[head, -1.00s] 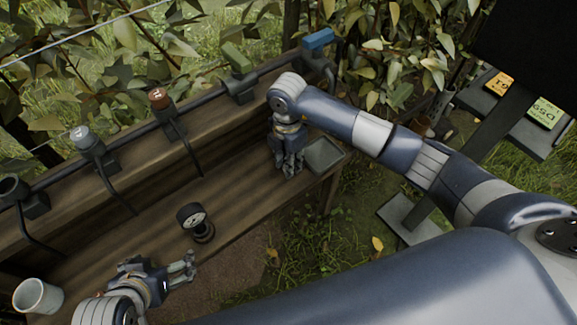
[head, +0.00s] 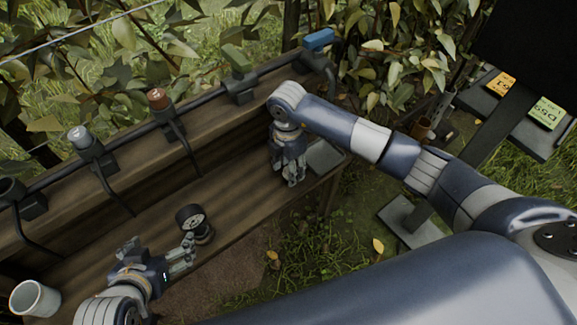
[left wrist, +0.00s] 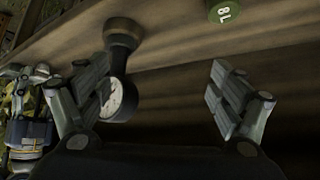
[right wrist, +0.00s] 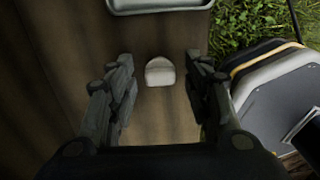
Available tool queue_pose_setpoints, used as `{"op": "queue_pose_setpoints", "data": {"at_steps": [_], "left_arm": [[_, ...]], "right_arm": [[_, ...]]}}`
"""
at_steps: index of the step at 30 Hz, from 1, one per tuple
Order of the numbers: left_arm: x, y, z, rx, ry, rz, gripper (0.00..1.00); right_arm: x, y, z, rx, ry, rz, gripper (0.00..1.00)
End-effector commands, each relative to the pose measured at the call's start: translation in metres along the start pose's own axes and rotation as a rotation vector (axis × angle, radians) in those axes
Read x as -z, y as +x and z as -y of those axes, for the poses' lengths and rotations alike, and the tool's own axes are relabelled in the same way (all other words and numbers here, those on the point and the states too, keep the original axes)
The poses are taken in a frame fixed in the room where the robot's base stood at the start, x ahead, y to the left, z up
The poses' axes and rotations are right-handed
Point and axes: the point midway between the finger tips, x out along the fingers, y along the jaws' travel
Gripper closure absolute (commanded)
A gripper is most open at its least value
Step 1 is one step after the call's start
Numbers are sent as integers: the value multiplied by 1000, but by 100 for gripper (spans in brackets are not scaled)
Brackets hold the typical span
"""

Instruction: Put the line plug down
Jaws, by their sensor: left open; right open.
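A small pale rounded piece (right wrist: 160,72), which looks like the line plug, rests on the bench in the right wrist view. It lies between and beyond the fingertips of my right gripper (right wrist: 157,82), with gaps on both sides. In the head view the right gripper (head: 291,172) hangs over the bench's right end and hides this piece. My left gripper (head: 160,262) is open and empty, low over the bench beside the black gauge (head: 190,217). In the left wrist view the gauge (left wrist: 122,92) appears near one finger of the left gripper (left wrist: 162,82); contact cannot be told.
A shallow grey tray (head: 327,157) sits at the bench's right end. A white mug (head: 35,298) stands at lower left. Capped fittings, including a brown-capped one (head: 158,98), line the pipe behind the bench. A green round cap (left wrist: 225,11) shows in the left wrist view.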

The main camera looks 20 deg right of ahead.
Motion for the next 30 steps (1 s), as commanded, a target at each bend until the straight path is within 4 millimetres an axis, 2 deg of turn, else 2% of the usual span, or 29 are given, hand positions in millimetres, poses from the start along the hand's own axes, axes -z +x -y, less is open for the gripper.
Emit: {"op": "queue_pose_setpoints", "data": {"at_steps": [7,14,20,21,24,30], "left_arm": [[-5,-2,0,1,-1,29,13],[-45,-16,6,12,-6,215,13],[-85,-38,10,21,-12,405,13],[-86,-42,10,22,-12,420,13],[-93,-49,11,23,-14,459,13],[-89,-51,11,23,-14,454,13]], "right_arm": [[0,-6,0,-2,0,0,54],[-1,-36,-1,-3,-1,1,54],[0,-69,-1,-3,0,1,54],[0,-80,-1,-5,-1,0,54],[0,-98,-1,-3,-1,1,54],[0,-119,0,-1,1,1,54]]}}
